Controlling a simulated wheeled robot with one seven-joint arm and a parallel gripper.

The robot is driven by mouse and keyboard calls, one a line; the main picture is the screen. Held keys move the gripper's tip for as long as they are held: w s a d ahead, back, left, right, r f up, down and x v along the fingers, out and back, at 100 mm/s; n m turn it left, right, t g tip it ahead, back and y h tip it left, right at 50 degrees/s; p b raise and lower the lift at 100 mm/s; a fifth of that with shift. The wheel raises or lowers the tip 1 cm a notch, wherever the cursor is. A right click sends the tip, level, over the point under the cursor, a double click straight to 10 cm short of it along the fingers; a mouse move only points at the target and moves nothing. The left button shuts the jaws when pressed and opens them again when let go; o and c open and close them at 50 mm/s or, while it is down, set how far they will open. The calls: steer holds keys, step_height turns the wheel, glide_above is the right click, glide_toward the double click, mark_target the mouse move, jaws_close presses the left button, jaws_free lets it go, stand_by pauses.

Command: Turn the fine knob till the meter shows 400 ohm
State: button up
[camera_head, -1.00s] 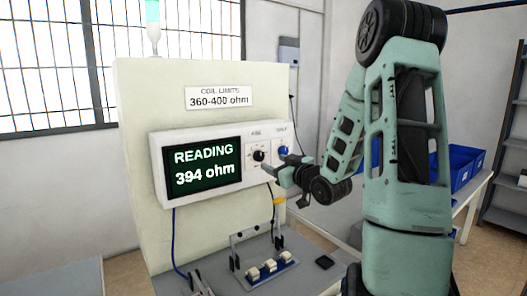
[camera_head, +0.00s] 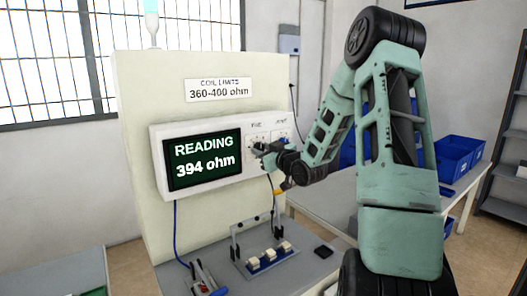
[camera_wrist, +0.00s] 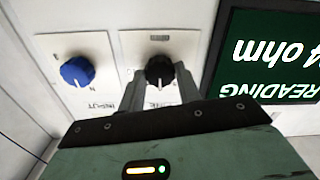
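The meter screen (camera_head: 204,160) reads 394 ohm in the head view; it shows upside down and partly cut off in the wrist view (camera_wrist: 268,55). The black fine knob (camera_wrist: 159,73) sits on a white plate in the middle of the wrist view. My gripper (camera_wrist: 161,82) has one fingertip on each side of this knob and appears open around it; I cannot make out firm contact. In the head view my gripper (camera_head: 262,152) is at the meter's front and largely hides the knob. A blue knob (camera_wrist: 77,71) on the neighbouring plate is clear of the fingers.
A sign (camera_head: 219,90) above the meter says coil limits 360-400 ohm. Below, a fixture (camera_head: 262,262) with several small coils stands on the bench. Blue bins (camera_head: 455,158) are on a table at the right. A cable hangs under the meter.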

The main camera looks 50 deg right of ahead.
stand_by(0.3)
steer(key=m+p, duration=0.1)
steer(key=m, duration=0.3)
steer(key=shift+m, duration=0.4)
steer(key=shift+m+p, duration=0.55)
steer(key=shift+m, duration=1.65)
steer(key=o, duration=1)
steer(key=shift+c, duration=0.2)
